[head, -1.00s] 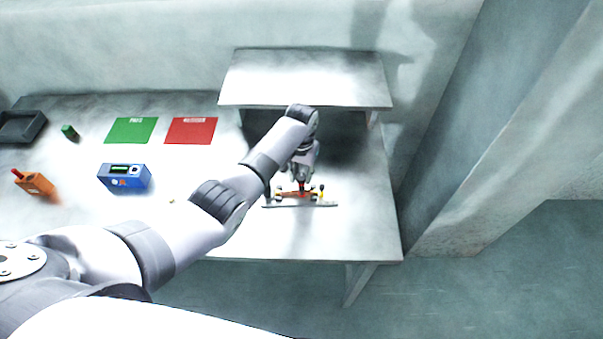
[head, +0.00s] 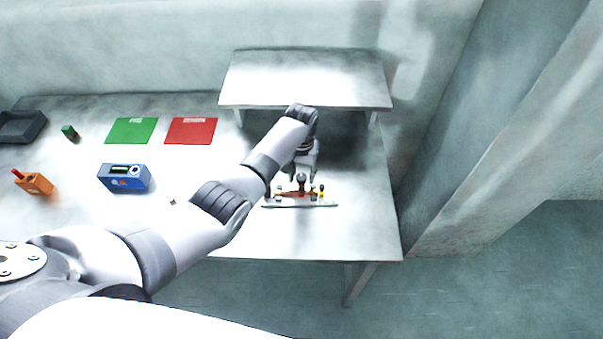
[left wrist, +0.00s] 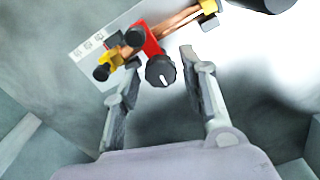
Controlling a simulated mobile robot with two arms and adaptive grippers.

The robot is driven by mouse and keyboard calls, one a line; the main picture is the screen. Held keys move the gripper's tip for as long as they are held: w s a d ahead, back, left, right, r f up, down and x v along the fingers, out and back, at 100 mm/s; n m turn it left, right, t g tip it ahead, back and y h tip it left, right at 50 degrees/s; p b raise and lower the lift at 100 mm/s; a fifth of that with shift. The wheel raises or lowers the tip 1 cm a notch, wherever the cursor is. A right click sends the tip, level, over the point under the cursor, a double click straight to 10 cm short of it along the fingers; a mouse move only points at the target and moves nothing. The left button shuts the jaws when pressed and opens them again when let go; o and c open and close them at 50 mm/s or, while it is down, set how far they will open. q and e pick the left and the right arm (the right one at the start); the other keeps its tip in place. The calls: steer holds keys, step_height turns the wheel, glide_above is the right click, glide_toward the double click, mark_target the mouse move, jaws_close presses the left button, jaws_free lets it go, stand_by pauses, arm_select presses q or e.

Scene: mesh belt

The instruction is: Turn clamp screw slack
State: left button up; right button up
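The clamp screw's round black knob (left wrist: 160,71), with a white mark on its face, sits on a red clamp (left wrist: 146,38). The clamp spans copper-coloured bars (left wrist: 178,22) with yellow and black end pieces on a pale plate (left wrist: 88,45). In the head view the knob (head: 301,178) stands upright on the fixture plate (head: 290,206) near the table's right end. My left gripper (left wrist: 160,64) is open. The knob appears in the gap between its fingertips, with clear space on both sides. In the head view the left gripper (head: 304,168) is just above the knob, partly hidden by my arm. My right gripper is out of view.
A raised white shelf (head: 305,78) stands behind the fixture. Left on the table are a blue meter (head: 124,178), an orange box (head: 36,184), a green block (head: 69,132), green (head: 131,131) and red (head: 191,131) mats, and a dark tray (head: 20,127). A wall rises right.

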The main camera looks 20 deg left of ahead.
mark_target(302, 177)
arm_select(q)
steer(key=shift+o, duration=0.6)
step_height(302, 177, up, 12)
stand_by(0.5)
